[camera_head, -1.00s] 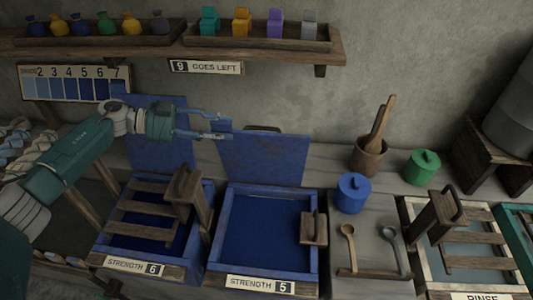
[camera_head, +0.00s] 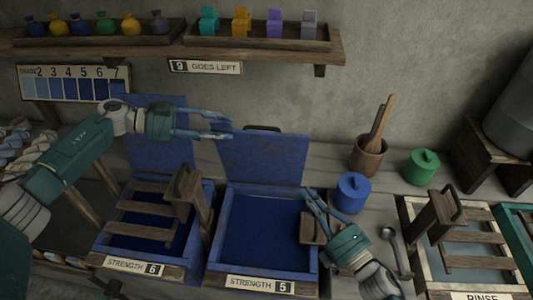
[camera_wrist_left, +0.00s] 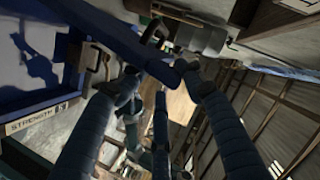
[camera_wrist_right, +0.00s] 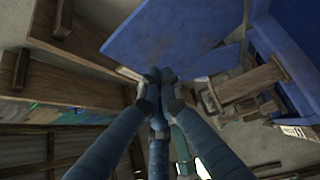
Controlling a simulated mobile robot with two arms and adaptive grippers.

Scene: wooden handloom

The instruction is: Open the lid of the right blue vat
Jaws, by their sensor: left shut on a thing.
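The right blue vat (camera_head: 233,210), marked Strength 5, holds dark blue liquid. Its blue lid (camera_head: 265,158) stands raised at the back, leaning near upright, its handle at the top edge. My left gripper (camera_head: 230,129) is at the lid's upper left edge, shut on it; the left wrist view shows the fingers around the blue panel (camera_wrist_left: 120,38). My right gripper (camera_head: 309,193) is by the vat's back right corner, close to the lid's lower right corner. Its fingertips look together in the right wrist view (camera_wrist_right: 163,80); whether they touch the lid is unclear.
The left vat (camera_head: 205,190), marked Strength 6, has a raised lid and a wooden rack. A blue canister (camera_head: 353,192), a mortar (camera_head: 368,157) and a green canister (camera_head: 421,167) stand to the right. A shelf (camera_head: 100,48) runs above.

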